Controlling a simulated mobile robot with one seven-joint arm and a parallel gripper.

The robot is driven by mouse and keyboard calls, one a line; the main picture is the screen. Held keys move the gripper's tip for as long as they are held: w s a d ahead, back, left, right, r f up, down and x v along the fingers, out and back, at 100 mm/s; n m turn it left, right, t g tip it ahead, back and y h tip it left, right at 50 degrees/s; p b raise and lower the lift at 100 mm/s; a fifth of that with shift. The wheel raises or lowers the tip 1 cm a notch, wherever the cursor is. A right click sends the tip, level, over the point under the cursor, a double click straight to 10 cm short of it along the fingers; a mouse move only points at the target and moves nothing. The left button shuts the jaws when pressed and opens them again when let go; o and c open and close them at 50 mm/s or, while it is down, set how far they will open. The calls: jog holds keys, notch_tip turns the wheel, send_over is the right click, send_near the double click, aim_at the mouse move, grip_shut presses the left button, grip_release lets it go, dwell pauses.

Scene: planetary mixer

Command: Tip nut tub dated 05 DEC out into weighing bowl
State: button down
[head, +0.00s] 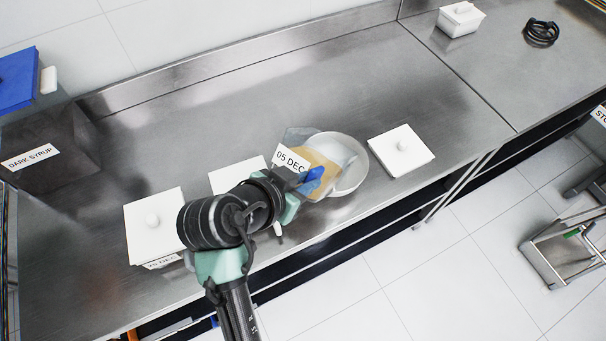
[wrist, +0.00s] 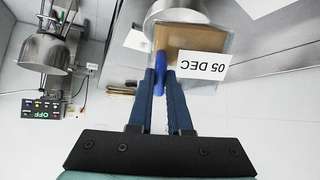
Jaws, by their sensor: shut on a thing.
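The nut tub (head: 322,160) is clear, with tan contents and a white label reading 05 DEC. My gripper (head: 306,184) is shut on the tub's blue handle and holds the tub over the left part of the round, pale weighing bowl (head: 354,177). In the wrist view my gripper (wrist: 162,78) has its fingers closed at the handle, with the tub (wrist: 190,40) beyond them and the label upside down. Tan contents still show inside the tub. The bowl (wrist: 160,14) is partly hidden behind the tub. I cannot tell how far the tub is tilted or what lies in the bowl.
A white lidded box (head: 401,151) stands right of the bowl. Another white lidded box (head: 153,222), with a partly hidden label, stands at the left. A dark syrup container (head: 45,150) is at the far left. The steel counter (head: 220,115) is clear behind the bowl.

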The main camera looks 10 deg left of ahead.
aim_at(324, 163)
jog(key=shift+w+d+r+p, duration=0.1)
jog(key=shift+w+r+p, duration=0.15)
jog(key=shift+r+p, duration=0.3)
jog(key=shift+f, duration=0.15)
jog(key=shift+w+d+r+g+y+p, duration=0.2)
jog(key=shift+w+r+g+y+p, duration=0.25)
jog(key=shift+p, duration=0.6)
jog(key=g+p, duration=0.1)
jog(key=p, duration=0.1)
jog(key=w+d+r+p, duration=0.1)
jog(key=p, duration=0.1)
jog(key=shift+w+g+y, duration=0.3)
jog(key=shift+g+y, duration=0.05)
jog(key=shift+w+d+f, duration=0.1)
jog(key=shift+w, duration=0.05)
